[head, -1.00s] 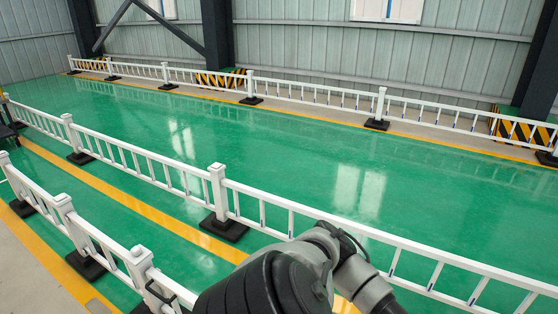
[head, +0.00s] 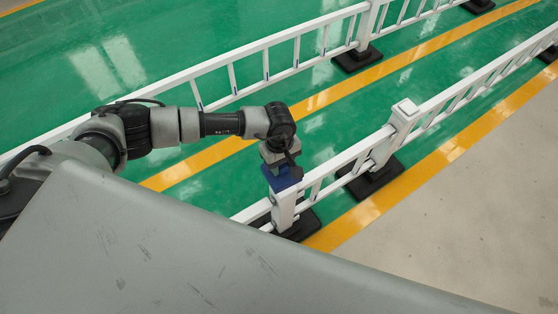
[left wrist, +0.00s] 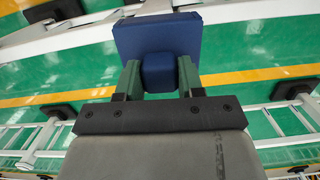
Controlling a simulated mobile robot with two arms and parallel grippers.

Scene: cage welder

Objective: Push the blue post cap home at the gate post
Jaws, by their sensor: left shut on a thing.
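The blue post cap (head: 285,181) sits at the top of a white gate post (head: 284,212) in the head view. My left gripper (head: 281,164) comes down from above and is shut on the cap. In the left wrist view, the two green fingers of the left gripper (left wrist: 159,76) pinch the raised knob of the blue cap (left wrist: 157,42). The cap's broad plate hides most of the post top there, so I cannot tell whether it is fully seated. My right gripper is not in view.
White railings run on from the post, with another white-capped post (head: 405,112) to the right on a black foot (head: 370,182). A second railing (head: 290,55) stands behind. Yellow lines (head: 370,210) cross the green floor. The grey floor (head: 470,220) at right is clear.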

